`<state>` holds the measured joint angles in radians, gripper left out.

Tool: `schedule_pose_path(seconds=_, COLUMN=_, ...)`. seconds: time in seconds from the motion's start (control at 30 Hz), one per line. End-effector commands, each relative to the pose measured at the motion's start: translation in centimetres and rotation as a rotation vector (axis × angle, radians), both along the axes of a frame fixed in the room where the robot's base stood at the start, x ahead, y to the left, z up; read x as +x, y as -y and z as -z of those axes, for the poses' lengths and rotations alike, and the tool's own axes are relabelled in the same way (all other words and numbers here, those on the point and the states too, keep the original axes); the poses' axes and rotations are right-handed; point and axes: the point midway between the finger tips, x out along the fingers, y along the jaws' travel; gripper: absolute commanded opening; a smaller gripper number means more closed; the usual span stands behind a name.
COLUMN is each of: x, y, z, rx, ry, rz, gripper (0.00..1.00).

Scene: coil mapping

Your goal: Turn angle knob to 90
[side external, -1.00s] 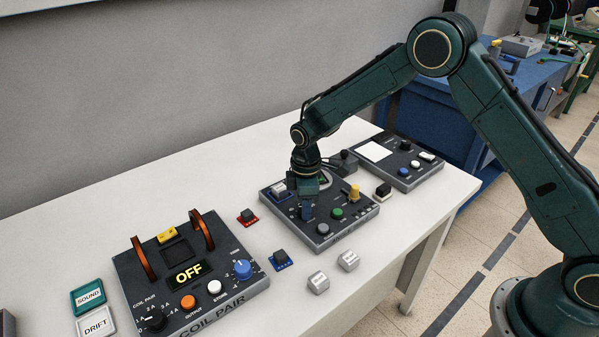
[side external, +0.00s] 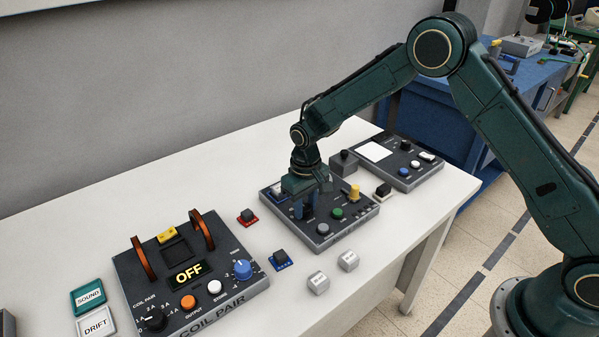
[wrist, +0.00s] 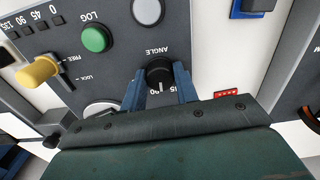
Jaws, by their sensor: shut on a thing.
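The black angle knob (wrist: 160,72) is on the dark panel (wrist: 200,50) in the wrist view, with the upside-down label ANGLE above it. My gripper (wrist: 159,80) has its two blue fingers on either side of the knob and is shut on it. A pale mark shows on the knob's near side, with partly hidden dial numbers close to it, so the exact setting is hard to read. In the side view my gripper (side external: 307,212) reaches down onto the middle panel (side external: 322,237), and the knob is hidden behind the fingers.
A green LOG button (wrist: 95,39), a grey button (wrist: 148,11) and a yellow knob (wrist: 38,72) by the FREE/LOCK marks are close by. The coil pair unit (side external: 240,290) with orange coils, reading OFF, stands left on the white table.

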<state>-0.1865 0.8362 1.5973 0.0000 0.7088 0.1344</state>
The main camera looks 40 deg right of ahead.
Motion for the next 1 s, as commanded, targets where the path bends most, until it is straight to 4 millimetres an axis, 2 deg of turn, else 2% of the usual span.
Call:
schedule_pose_path(seconds=0.2, x=0.09, y=-0.05, z=-0.12, rx=0.001, ry=0.003, rz=0.169, gripper=0.07)
schedule_pose_path(seconds=0.4, x=0.1, y=-0.07, z=-0.13, rx=0.001, ry=0.003, rz=0.267, gripper=0.07)
schedule_pose_path(seconds=0.97, x=0.13, y=-0.06, z=-0.15, rx=0.001, ry=0.004, rz=0.315, gripper=0.07)
schedule_pose_path(seconds=1.0, x=0.13, y=-0.06, z=-0.15, rx=0.001, ry=0.004, rz=0.315, gripper=0.32)
